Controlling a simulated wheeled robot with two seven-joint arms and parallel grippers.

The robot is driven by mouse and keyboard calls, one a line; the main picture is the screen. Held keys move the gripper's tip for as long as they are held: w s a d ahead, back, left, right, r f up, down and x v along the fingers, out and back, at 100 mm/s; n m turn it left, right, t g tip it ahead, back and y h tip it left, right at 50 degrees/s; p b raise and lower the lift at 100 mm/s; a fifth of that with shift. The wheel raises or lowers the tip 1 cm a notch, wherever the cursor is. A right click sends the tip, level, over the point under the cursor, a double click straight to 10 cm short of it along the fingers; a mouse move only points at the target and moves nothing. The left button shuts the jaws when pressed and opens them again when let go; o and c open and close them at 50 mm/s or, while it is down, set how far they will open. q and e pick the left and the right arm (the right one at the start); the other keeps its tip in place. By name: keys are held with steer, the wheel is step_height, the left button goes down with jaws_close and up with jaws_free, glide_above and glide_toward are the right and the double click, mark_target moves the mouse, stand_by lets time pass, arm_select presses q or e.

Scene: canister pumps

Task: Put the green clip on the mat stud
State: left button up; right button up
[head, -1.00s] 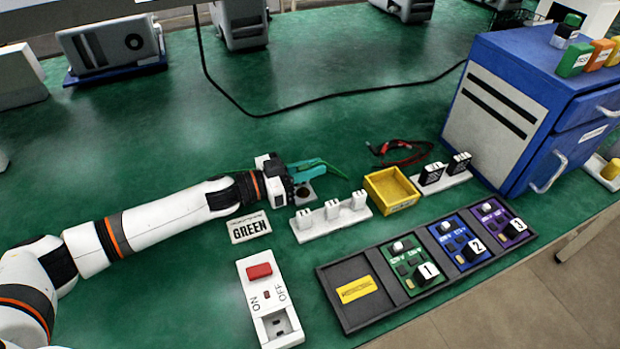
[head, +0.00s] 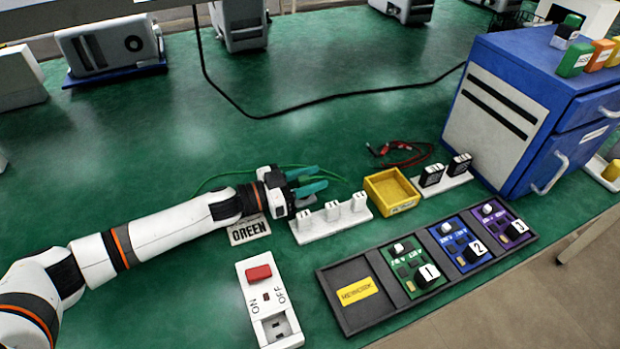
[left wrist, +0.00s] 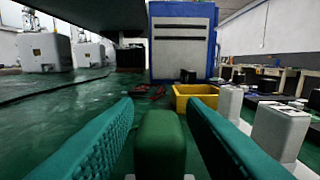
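My left gripper (head: 312,181) is low over the table, just behind the white row of numbered posts, with its two teal fingers spread. In the left wrist view a dark green block, which looks like the green clip (left wrist: 160,145), stands between the spread fingers. A narrow gap shows beside it, and bits of white show below it. In the head view the fingers hide the clip. A grey patch under the fingers may be the mat or its stud; I cannot tell. A thin green cable (head: 225,177) runs behind the gripper. My right gripper is not in view.
Posts numbered 1 to 3 stand on a white base (head: 333,226) close to my gripper. A GREEN label (head: 250,233) lies beside my wrist. A yellow bin (head: 392,191), a switch box (head: 270,310), a dark module tray (head: 340,318) and a blue cabinet (head: 540,100) stand around.

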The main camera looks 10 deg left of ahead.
arm_select(q)
steer(key=p+v, duration=0.1)
steer(key=v, duration=0.5)
steer(key=p+v, duration=0.1)
steer(key=v, duration=0.5)
steer(key=shift+r, duration=0.2)
steer(key=shift+r+p, duration=0.1)
steer(key=shift+p, duration=0.25)
